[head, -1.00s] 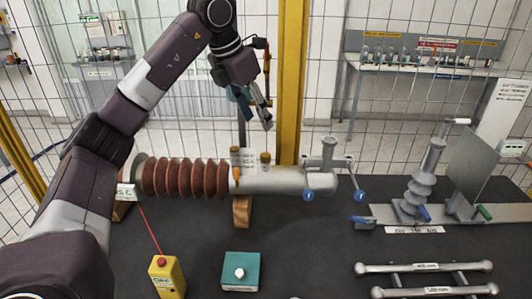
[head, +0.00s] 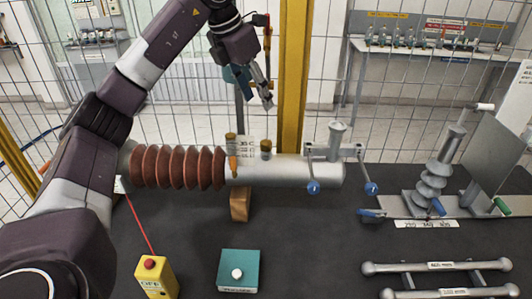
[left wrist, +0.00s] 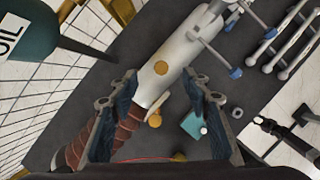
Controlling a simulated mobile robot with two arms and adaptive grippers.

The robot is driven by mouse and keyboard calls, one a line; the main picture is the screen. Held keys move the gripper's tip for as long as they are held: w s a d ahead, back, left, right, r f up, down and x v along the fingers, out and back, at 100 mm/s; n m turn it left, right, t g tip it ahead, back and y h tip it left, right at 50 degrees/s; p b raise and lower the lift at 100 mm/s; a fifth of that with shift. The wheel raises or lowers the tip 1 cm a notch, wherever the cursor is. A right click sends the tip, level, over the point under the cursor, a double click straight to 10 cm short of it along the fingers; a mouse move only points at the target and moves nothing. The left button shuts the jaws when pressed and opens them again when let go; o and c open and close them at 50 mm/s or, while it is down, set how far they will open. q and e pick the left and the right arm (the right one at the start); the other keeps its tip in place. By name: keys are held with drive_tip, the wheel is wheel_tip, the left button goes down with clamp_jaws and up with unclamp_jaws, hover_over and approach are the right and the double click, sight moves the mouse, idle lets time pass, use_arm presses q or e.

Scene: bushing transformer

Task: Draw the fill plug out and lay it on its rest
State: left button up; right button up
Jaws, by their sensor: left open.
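I cannot tell which is the fill plug. My left gripper (head: 265,101) is open and empty, above and behind the bushing. In the left wrist view its fingers (left wrist: 160,82) frame the caps with nothing between them. A dark mechanism, probably my right gripper (left wrist: 268,126), shows at the right; its jaws are unclear. I cannot identify the plug's rest.
A teal box (head: 239,259) with a white knob and a yellow box (head: 155,278) with a red button stand in front. A ribbed grey assembly (head: 432,180) and metal bars (head: 440,267) are at the right. An oil vessel (left wrist: 30,32) and mesh fence are close by.

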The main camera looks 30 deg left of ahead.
use_arm(q)
drive_tip(key=b, duration=0.5)
approach(265, 142)
drive_tip(key=w, duration=0.2)
drive_tip(key=f, duration=0.5)
drive_tip(key=w+d+f+p, duration=0.1)
drive_tip(key=f, duration=0.1)
drive_tip(key=shift+f, duration=0.3)
drive_tip(key=shift+w+f, duration=0.15)
drive_tip(key=shift+f, duration=0.25)
drive_tip(key=shift+c, duration=1.4)
clamp_jaws()
drive_tip(key=shift+r, duration=0.1)
